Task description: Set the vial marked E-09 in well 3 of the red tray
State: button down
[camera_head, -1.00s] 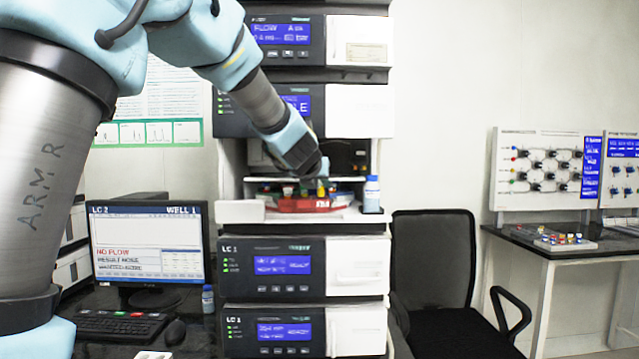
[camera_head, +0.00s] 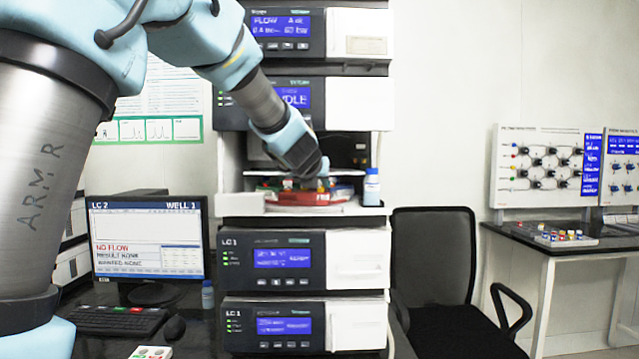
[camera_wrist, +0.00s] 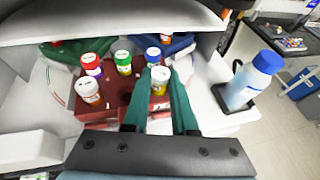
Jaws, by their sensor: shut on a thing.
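My gripper (camera_wrist: 159,82) is shut on a white-capped amber vial (camera_wrist: 158,88), which stands between its green fingers over the front right of the red tray. I cannot read the cap's mark, and I cannot tell whether the vial's base is in a well. The red tray (camera_wrist: 117,93) also shows in the head view (camera_head: 305,198), under my gripper. It holds a red-capped vial (camera_wrist: 91,64), a green-capped vial (camera_wrist: 123,62), a blue-capped vial (camera_wrist: 153,57) and another white-capped vial (camera_wrist: 90,92). The well numbers are not readable.
A blue tray (camera_wrist: 178,47) is behind on the right and a green tray (camera_wrist: 60,52) behind on the left. A blue-capped bottle (camera_wrist: 250,80) stands in a holder at the right edge. A shelf edge (camera_wrist: 120,20) crosses above the trays.

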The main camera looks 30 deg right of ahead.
dwell(0.3)
jog(key=c, duration=0.6)
grip_release()
jog(key=shift+c, duration=0.2)
